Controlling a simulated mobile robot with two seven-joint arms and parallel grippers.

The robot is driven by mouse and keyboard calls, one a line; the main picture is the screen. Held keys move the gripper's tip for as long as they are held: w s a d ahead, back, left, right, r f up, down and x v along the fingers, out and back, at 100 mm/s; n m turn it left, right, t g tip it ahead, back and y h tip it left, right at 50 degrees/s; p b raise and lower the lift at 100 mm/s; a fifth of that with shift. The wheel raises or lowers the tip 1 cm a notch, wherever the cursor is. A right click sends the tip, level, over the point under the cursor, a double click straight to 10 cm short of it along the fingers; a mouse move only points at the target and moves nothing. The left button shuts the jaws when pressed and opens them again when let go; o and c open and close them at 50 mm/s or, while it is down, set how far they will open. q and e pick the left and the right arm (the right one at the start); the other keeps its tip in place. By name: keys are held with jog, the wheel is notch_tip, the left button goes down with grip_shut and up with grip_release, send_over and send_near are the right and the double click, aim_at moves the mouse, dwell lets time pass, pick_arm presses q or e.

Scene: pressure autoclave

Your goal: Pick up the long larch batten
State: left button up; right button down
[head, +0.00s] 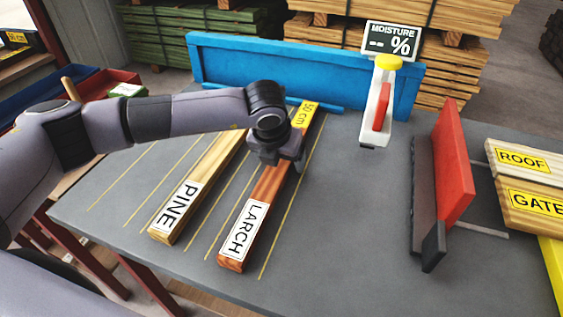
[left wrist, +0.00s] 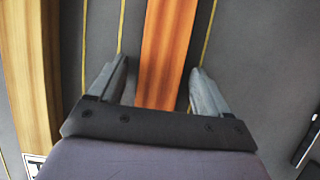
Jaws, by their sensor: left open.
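The larch batten (head: 262,197) is a long reddish-brown bar with a white LARCH label at its near end and a yellow 50 cm tag at its far end. It lies on the grey table. My left gripper (head: 286,165) is over its middle, pointing down. In the left wrist view the larch batten (left wrist: 166,50) runs between the two open fingers (left wrist: 158,85), with a gap on each side. Whether the fingertips reach down beside the wood is hard to tell. My right gripper is not in view.
A pale pine batten (head: 205,185) lies parallel on the left, also in the left wrist view (left wrist: 28,70). A moisture meter (head: 380,100) stands behind right. A red upright block (head: 453,160) and boards labelled ROOF (head: 522,160) and GATE are at right. A blue panel (head: 300,75) edges the back.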

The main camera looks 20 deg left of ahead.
pick_arm(q)
jog(key=c, duration=1.2)
jog(key=shift+r, duration=0.1)
jog(key=shift+c, duration=1)
